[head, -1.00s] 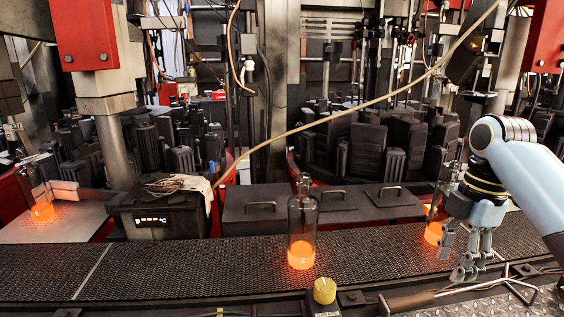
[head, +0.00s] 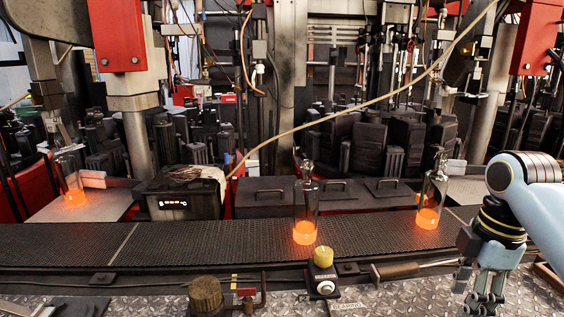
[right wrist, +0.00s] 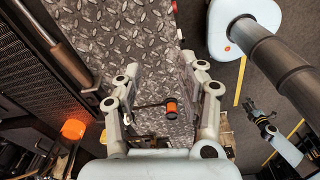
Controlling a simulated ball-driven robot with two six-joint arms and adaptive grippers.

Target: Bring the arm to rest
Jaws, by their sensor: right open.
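My right gripper (head: 482,308) hangs fingers-down at the lower right of the head view, in front of the conveyor (head: 200,245). In the right wrist view the right gripper (right wrist: 160,68) has its two fingers apart, with nothing held between them. A clear bottle with a glowing orange base (head: 432,205) stands upright on the conveyor, left of and behind the gripper. A second glowing bottle (head: 305,215) stands mid-belt. A small arm end (right wrist: 262,118), apparently my left gripper, shows at the right of the wrist view; its jaws are too small to judge.
A third glowing bottle (head: 72,185) stands on a plate at the left. Tread-plate (right wrist: 135,40) lies below the gripper, with an orange-ended tool (right wrist: 171,108).

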